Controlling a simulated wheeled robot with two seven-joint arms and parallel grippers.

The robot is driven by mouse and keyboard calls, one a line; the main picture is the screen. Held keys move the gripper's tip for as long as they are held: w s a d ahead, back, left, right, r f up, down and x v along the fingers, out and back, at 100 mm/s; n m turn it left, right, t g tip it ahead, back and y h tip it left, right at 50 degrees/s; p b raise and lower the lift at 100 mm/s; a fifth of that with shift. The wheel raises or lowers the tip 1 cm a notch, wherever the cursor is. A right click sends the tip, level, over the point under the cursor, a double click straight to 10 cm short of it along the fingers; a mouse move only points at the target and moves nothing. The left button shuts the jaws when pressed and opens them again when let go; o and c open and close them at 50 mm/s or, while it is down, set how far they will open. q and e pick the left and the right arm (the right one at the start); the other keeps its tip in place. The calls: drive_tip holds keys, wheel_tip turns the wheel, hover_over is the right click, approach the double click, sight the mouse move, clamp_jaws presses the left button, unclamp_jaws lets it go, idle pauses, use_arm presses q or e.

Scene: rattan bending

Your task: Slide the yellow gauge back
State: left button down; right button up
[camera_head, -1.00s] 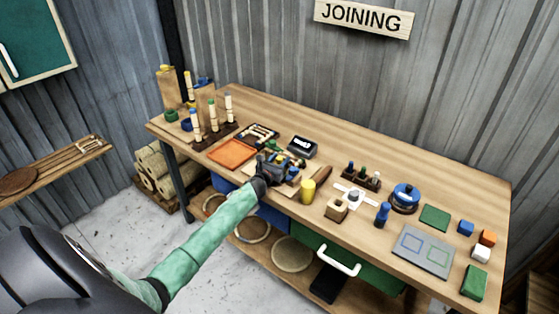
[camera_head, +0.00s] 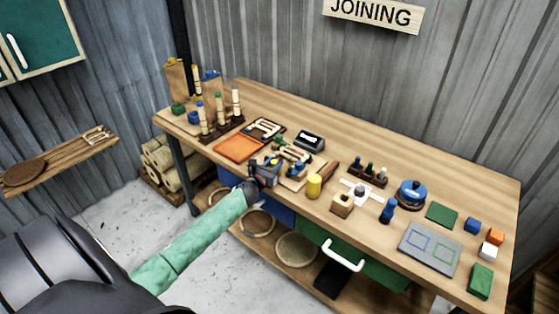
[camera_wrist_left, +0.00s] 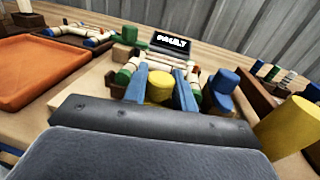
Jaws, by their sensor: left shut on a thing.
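The yellow gauge (camera_wrist_left: 160,88) shows in the left wrist view as a short yellow round piece between the two blue fingers of my left gripper (camera_wrist_left: 162,92). My left gripper is shut on it, low over a pale wooden board (camera_wrist_left: 88,85). In the head view my left gripper (camera_head: 264,172) is at the bench's front edge, by the board's front, and hides the gauge there. Green and white jointed pieces (camera_head: 293,153) lie on the board just behind the fingers. My right gripper is in neither view.
An orange tray (camera_head: 238,149) lies left of the board. A yellow cylinder (camera_head: 314,186) and a wooden block (camera_head: 342,204) stand to the right. A small black display (camera_head: 310,139) sits behind. A blue knob-like piece (camera_wrist_left: 222,88) is close beside the right finger.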

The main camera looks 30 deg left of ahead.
sight(272, 166)
use_arm(q)
drive_tip(key=shift+s+f, duration=0.15)
drive_tip(key=shift+s, duration=0.05)
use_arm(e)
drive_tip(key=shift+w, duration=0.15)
use_arm(q)
drive_tip(key=c, duration=1.2)
unclamp_jaws()
drive_tip(key=shift+s, duration=0.1)
drive_tip(key=shift+o, duration=0.2)
drive_tip(key=shift+s+a, duration=0.1)
drive_tip(key=shift+s, duration=0.15)
drive_tip(key=s+b, duration=0.1)
drive_tip(key=s, duration=0.3)
drive_tip(key=s+b, duration=0.1)
drive_tip(key=s, duration=0.1)
drive_tip(key=shift+d+b, duration=0.25)
drive_tip(key=shift+b, duration=0.1)
drive_tip(key=shift+s, duration=0.75)
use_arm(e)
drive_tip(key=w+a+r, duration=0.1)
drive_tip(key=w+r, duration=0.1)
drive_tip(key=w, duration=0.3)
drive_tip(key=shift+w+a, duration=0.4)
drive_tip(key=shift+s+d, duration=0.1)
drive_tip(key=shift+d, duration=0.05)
